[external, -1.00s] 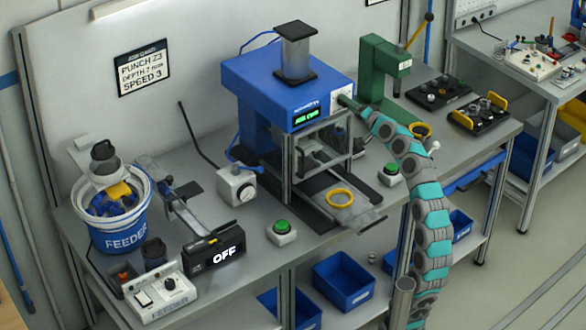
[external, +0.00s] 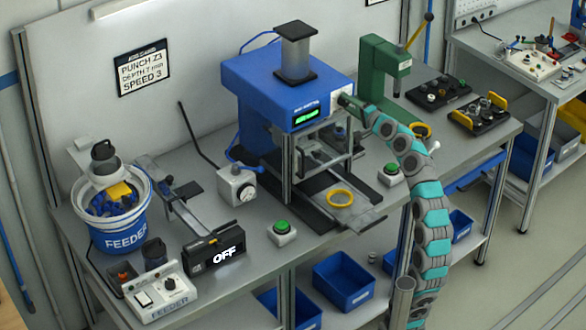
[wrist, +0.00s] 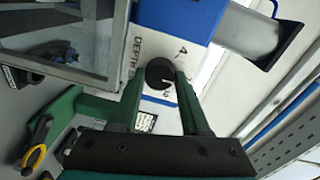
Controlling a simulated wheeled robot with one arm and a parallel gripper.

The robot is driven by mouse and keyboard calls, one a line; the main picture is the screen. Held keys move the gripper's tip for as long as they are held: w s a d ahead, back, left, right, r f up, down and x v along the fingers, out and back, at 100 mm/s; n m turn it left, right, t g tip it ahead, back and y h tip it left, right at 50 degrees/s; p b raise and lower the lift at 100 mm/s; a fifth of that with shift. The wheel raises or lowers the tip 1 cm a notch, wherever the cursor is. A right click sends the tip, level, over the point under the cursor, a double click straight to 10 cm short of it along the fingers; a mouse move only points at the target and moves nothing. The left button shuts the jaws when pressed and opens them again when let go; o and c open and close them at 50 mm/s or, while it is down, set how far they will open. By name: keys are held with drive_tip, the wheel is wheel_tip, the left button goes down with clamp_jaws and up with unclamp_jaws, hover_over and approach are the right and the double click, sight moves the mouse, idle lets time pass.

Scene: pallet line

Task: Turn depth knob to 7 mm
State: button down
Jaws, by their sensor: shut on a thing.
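The depth knob (wrist: 160,74) is a round black knob with a white pointer mark, on the white panel on the side of the blue press (external: 262,88). In the wrist view the word DEPTH and a few scale marks show beside it. In the external view my gripper (external: 346,100) is at the press's right side and hides the knob. The job card (external: 143,66) on the wall reads PUNCH Z3, DEPTH 7 mm, SPEED 3.
Green buttons (external: 282,226) (external: 391,168) stand on the bench. The feeder display (external: 220,254) reads OFF.

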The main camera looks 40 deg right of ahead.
drive_tip(key=shift+c, duration=1.9)
unclamp_jaws()
drive_tip(key=shift+s, duration=0.1)
drive_tip(key=s, duration=0.7)
drive_tip(key=shift+s+r+b, duration=0.2)
drive_tip(key=shift+s+b, duration=0.1)
drive_tip(key=shift+b, duration=0.1)
drive_tip(key=shift+a, duration=0.1)
drive_tip(key=w, duration=0.7)
drive_tip(key=shift+w+f+n+p, duration=0.2)
drive_tip(key=shift+w+n+p, duration=0.1)
drive_tip(key=shift+w+p, duration=0.1)
